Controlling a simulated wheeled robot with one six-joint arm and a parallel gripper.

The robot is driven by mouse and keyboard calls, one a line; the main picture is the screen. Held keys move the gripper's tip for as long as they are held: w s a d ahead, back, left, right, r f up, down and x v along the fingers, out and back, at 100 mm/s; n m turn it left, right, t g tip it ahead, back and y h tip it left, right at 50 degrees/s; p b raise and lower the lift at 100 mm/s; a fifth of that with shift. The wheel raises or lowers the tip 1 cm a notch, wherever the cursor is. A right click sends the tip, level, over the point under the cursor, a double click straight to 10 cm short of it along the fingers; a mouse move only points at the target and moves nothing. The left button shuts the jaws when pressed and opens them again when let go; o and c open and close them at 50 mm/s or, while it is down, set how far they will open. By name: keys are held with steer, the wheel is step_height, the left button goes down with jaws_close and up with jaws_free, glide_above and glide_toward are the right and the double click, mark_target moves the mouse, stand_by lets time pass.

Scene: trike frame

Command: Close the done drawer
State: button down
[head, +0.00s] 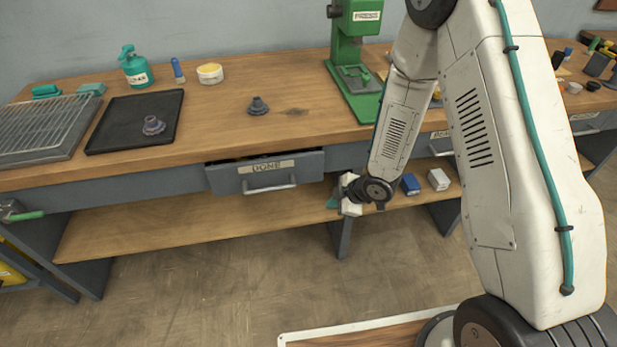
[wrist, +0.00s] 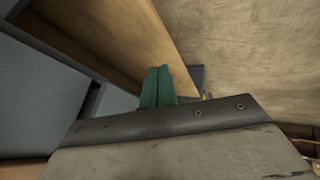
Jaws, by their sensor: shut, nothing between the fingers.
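The done drawer (head: 266,175) is grey with a "DONE" label and a pale bar handle (head: 270,188). It stands partly pulled out from under the workbench in the head view, with a dark gap along its top edge. My gripper (head: 333,200) is to the right of the drawer, below the benchtop and apart from the handle. In the wrist view its green fingers (wrist: 157,87) are together with nothing between them. A grey panel fills the left of the wrist view; I cannot tell whether it is the drawer.
A lower wooden shelf (head: 180,222) runs beneath, with a blue box (head: 410,184) and a white box (head: 438,179). The floor in front is clear.

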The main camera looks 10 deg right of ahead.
mark_target(315, 169)
steer(key=s+d+f+n+t+y, duration=0.3)
steer(key=s+n+y, duration=0.1)
steer(key=s+n, duration=0.1)
step_height(315, 169, up, 8)
steer(key=n+t+y, duration=0.4)
steer(key=n, duration=0.2)
steer(key=shift+w+d+x, duration=0.3)
steer(key=shift+w+x, duration=0.05)
steer(key=shift+x, duration=1.95)
steer(key=shift+w+d+x, duration=0.35)
steer(key=shift+w+x, duration=0.05)
steer(key=shift+x, duration=1.9)
steer(key=shift+w+d+x, duration=0.3)
steer(key=shift+w+x, duration=0.05)
steer(key=shift+x, duration=1.95)
steer(key=shift+r, duration=0.1)
steer(key=w, duration=0.4)
steer(key=shift+a, duration=0.15)
steer(key=shift+w+r, duration=0.15)
steer(key=shift+w, duration=0.1)
